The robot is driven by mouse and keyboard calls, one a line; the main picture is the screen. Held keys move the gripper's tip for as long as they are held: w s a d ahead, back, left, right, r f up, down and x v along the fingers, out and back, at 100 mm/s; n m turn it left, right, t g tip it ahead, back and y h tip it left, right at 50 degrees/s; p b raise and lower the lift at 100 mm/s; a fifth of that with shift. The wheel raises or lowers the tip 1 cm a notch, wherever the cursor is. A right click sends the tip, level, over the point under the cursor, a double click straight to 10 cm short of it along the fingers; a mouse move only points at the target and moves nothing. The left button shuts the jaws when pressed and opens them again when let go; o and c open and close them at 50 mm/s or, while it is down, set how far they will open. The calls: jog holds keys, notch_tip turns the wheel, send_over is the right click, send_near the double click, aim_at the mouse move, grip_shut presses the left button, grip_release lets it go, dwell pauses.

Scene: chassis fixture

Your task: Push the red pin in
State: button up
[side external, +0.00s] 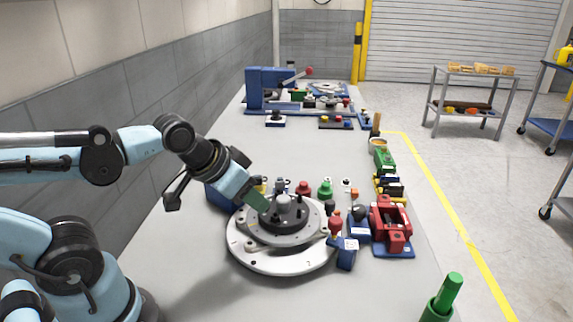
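A round grey fixture (245,257) with a dark raised disc and a grey central hub (283,203) stands on the bench. Several red parts are near it, and I cannot tell for sure which is the red pin. One red knob-like part (335,226) stands at the fixture's right edge. Another red part (304,188) stands behind the disc, beside a green one. My gripper (260,203) has green fingertips and reaches down from the left to the disc's left side, close to the hub. Its finger gap and any contact are too small to tell.
A red vise-like device (391,222) on a blue base and a small blue block (346,253) stand right of the fixture. A green cylinder (448,293) stands at the front right. Blue machinery (265,90) is at the back. The bench's middle is clear.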

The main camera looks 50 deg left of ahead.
jog(key=o, duration=0.4)
jog(key=shift+w+r, duration=0.1)
jog(key=shift+w, duration=0.05)
jog(key=shift+c, duration=0.2)
notch_tip(320, 180, up, 6)
jog(key=r+g, duration=0.1)
jog(key=g, duration=0.6)
send_over(336, 220)
notch_tip(336, 220, down, 12)
jog(key=shift+f, duration=0.1)
grip_shut()
